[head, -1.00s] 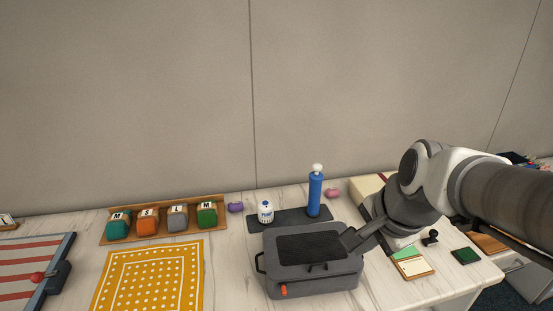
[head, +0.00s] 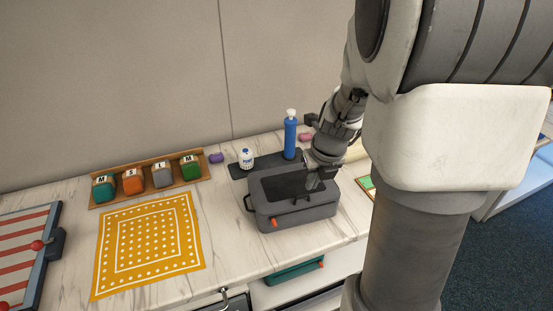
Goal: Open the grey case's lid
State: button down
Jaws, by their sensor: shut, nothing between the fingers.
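The grey case (head: 262,211) sits on the white marbled table with its lid (head: 277,183) down. The lid has a darker inset panel on top. An orange-red latch (head: 274,223) shows on the case's front, and a dark handle stands out at its left end. My gripper (head: 309,187) points down over the right part of the lid. It is shut with nothing in it. I cannot tell whether its tips touch the lid. My gripper and wrist hide the case's back right corner.
A blue bottle (head: 290,138) and a white jar (head: 246,158) stand on a dark mat behind the case. A yellow dotted cloth (head: 150,245) and a wooden tray (head: 146,178) of lettered blocks lie left. A green case (head: 293,272) sits below the table edge. My arm blocks the right side.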

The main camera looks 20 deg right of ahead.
aim_at(303, 204)
jog(key=b+x, duration=0.3)
jog(key=x, duration=0.6)
jog(key=shift+f, duration=0.3)
jog(key=shift+w, duration=0.1)
jog(key=shift+r, duration=0.15)
